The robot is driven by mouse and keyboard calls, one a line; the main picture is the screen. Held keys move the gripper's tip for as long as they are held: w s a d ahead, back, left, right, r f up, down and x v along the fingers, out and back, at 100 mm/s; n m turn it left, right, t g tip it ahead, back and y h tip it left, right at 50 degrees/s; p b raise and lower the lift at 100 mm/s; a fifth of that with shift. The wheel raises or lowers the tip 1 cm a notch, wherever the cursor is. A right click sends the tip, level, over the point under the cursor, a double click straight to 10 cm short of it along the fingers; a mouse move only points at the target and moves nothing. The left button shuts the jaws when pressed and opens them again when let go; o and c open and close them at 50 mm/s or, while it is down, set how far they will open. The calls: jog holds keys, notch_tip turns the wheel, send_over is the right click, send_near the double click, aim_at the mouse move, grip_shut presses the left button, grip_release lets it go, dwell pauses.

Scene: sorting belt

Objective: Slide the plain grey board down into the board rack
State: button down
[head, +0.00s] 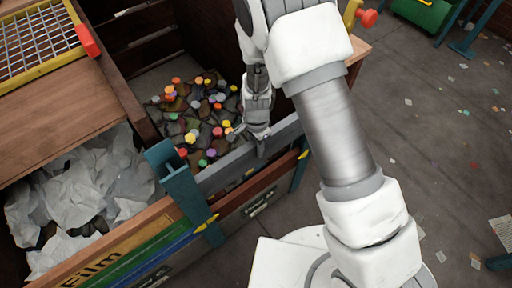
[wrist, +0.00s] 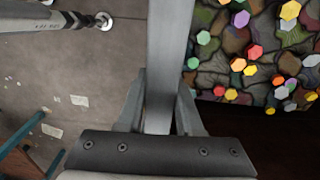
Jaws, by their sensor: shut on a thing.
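The plain grey board (head: 226,172) stands on edge along the front of the bin, between two teal posts. In the wrist view the grey board (wrist: 168,45) runs up the picture from between my fingers. My gripper (head: 261,146) is shut on its upper edge; in the wrist view a finger of my gripper (wrist: 160,98) lies on each side. The board rack has a left teal post (head: 180,190) with a yellow tip and a right teal post (head: 300,165). The board's left end is close to the left post; I cannot tell whether it sits in the slot. The right end is partly hidden by my arm.
Behind the board is a bin of dark scraps (head: 205,115) with many coloured caps. Crumpled white paper (head: 85,190) fills the bin at left. A yellow sign board reading "Film" (head: 105,262) stands at the front left. Open floor (head: 440,140) lies to the right, with small litter.

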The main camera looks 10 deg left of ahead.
notch_tip(320, 180, up, 33)
jog(key=p, duration=2.5)
jog(key=shift+d, duration=0.1)
